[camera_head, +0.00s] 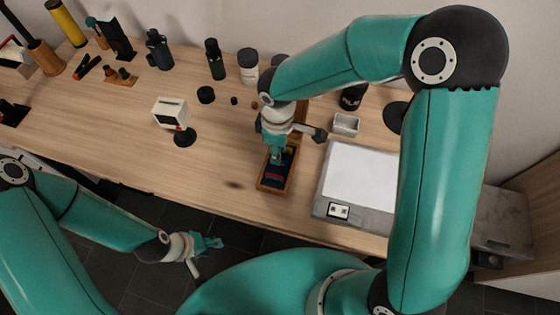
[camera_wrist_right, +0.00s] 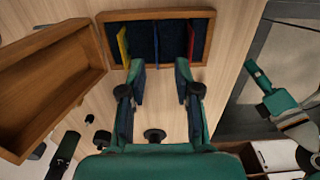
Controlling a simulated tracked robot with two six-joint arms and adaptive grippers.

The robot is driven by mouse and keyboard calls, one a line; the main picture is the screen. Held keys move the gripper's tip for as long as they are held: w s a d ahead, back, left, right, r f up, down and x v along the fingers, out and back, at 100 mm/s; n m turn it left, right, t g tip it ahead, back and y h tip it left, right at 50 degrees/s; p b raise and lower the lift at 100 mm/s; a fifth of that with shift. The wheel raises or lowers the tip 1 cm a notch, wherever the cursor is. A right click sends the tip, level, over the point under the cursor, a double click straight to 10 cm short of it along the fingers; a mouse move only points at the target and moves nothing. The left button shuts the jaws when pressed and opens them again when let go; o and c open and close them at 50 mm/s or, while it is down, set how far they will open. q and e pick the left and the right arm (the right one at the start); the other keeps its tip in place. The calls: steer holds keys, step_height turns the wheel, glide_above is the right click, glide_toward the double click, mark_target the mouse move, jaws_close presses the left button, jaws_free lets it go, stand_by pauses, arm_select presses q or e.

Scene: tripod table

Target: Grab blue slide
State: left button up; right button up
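The wooden slide box (camera_wrist_right: 110,17) lies open on the table, with a dark blue lining. In the right wrist view a thin blue slide (camera_wrist_right: 157,40) stands on edge near its middle, between a yellow slide (camera_wrist_right: 122,45) and a red slide (camera_wrist_right: 191,38). My right gripper (camera_wrist_right: 158,72) is open, its fingers apart on either side of the blue slide's line, with nothing seen between them. In the head view the right gripper (camera_head: 276,154) is over the box (camera_head: 272,188) and hides part of it. My left gripper (camera_head: 206,243) hangs off the table's front edge; its finger opening is unclear.
The box's raised lid (camera_wrist_right: 45,85) stands close beside my right gripper. A light panel (camera_head: 360,172) and a small metal tray (camera_head: 346,124) lie to the right. Bottles and a white device (camera_head: 170,113) stand left and behind. The table's front left is clear.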

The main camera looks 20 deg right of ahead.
steer(key=f, duration=0.2)
steer(key=f+p, duration=0.1)
steer(key=f, duration=0.2)
steer(key=shift+w+d, duration=0.1)
steer(key=shift+w, duration=0.1)
steer(key=shift+r, duration=0.1)
jaws_close()
